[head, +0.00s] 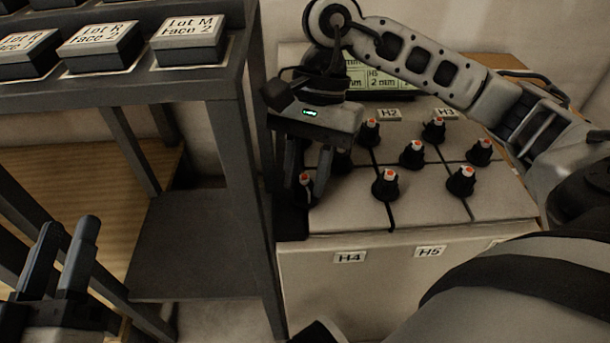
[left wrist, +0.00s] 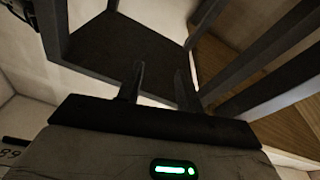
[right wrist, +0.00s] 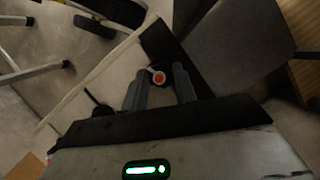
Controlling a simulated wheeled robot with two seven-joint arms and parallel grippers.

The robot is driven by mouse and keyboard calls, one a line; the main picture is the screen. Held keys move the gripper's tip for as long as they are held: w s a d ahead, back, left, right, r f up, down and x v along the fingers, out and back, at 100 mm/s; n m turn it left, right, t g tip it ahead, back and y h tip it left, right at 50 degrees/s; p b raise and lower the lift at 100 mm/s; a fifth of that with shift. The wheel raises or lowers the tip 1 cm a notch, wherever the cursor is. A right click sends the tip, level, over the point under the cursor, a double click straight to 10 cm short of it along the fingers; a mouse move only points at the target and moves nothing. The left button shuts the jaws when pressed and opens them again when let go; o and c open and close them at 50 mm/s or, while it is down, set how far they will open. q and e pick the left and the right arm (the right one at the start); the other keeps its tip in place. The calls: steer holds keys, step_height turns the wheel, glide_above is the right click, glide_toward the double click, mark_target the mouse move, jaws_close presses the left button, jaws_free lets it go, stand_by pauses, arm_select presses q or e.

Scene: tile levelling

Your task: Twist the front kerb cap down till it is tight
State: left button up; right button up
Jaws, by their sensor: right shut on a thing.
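The front kerb cap (head: 306,184) is a black cap with a white and orange-red tip, at the front left corner of the tiled bench. My right gripper (head: 306,192) points down over it, shut on it with a finger on either side. In the right wrist view the cap's round red tip (right wrist: 158,77) shows between the fingertips. How far down the cap sits cannot be told. The dark kerb strip (head: 292,222) lies along the bench's left edge. My left gripper (head: 68,222) is open and empty, low at the left; its parted fingers show in the left wrist view (left wrist: 158,85).
Several similar caps, such as one at the front middle (head: 385,186), stand along the tile joints. A dark rack (head: 245,130) carrying labelled blocks (head: 188,40) stands close on the left. A display (head: 385,78) is behind the bench. The bench front bears labels H4 (head: 349,257) and H5.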

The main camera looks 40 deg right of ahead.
steer(key=shift+f+m+t+b, duration=0.1)
steer(key=shift+m+t+b, duration=0.3)
steer(key=shift+m, duration=0.6)
steer(key=m+t+b, duration=0.1)
steer(key=m, duration=0.1)
steer(key=shift+s+d+m+y, duration=0.1)
steer(key=shift+m+y, duration=0.2)
steer(key=m+t+b, duration=0.1)
steer(key=m, duration=0.1)
steer(key=shift+s+m, duration=0.1)
steer(key=shift+m, duration=0.3)
steer(key=m+t, duration=0.1)
steer(key=m, duration=0.1)
steer(key=shift+m+b, duration=0.3)
steer(key=shift+b, duration=0.1)
steer(key=shift+s+m+t, duration=0.1)
steer(key=shift+m+t, duration=0.5)
steer(key=shift+m, duration=0.6)
arm_select(q)
step_height(320, 180, up, 7)
steer(key=s+m+t+h, duration=0.1)
steer(key=m+h, duration=0.5)
steer(key=m, duration=0.2)
steer(key=shift+s+h, duration=0.3)
arm_select(e)
steer(key=shift+m+h, duration=0.5)
steer(key=shift+m, duration=0.6)
steer(key=shift+t, duration=0.3)
